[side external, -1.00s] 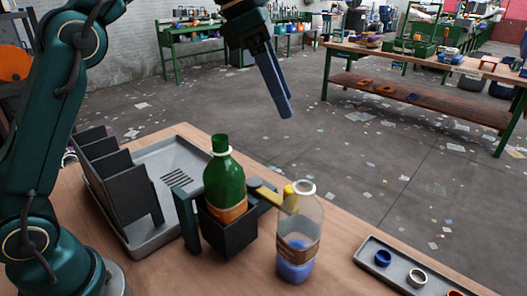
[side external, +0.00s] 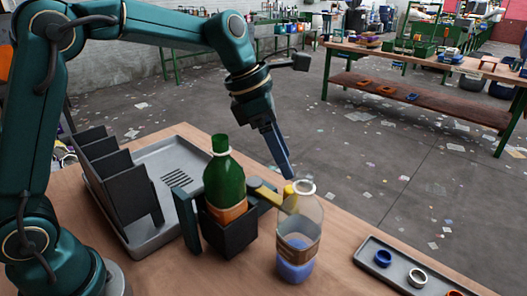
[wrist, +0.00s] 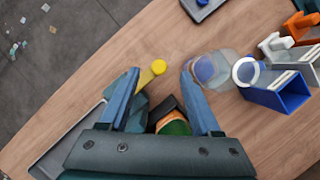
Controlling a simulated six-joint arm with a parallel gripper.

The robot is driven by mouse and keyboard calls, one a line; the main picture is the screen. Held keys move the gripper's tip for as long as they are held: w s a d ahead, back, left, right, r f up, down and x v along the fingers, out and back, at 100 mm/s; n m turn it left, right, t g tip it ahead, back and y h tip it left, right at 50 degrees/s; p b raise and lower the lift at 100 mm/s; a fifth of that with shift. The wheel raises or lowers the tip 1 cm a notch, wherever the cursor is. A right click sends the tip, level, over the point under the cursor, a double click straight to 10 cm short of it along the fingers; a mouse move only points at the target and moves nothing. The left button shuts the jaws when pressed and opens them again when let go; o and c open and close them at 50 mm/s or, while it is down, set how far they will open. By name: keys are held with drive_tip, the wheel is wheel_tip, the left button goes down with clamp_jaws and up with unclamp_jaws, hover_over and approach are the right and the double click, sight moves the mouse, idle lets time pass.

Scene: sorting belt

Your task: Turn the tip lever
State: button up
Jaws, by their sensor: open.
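The yellow tip lever (side external: 265,190) with its round yellow knob (side external: 290,188) sticks out from the dark tipping cradle (side external: 228,236). A green bottle (side external: 223,178) with an orange label stands upright in the cradle. My gripper (side external: 287,172) points down just above the knob. In the wrist view my gripper (wrist: 160,72) has its fingers spread, with the lever's knob (wrist: 158,67) between the fingertips, nearer the left one. I cannot tell whether a finger touches the lever. A clear bottle (side external: 300,238) with blue content stands upright beside the knob.
A grey tray (side external: 398,269) with coloured rings lies at the right. A grey slotted tray (side external: 150,160) and black dividers (side external: 113,172) stand left of the cradle. In the wrist view a blue bin (wrist: 278,95) is right of the clear bottle. The bench's far edge is close behind the lever.

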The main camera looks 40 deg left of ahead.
sight(290, 189)
wheel_tip(290, 189, down, 4)
drive_tip(key=shift+x, duration=2.4)
clamp_jaws()
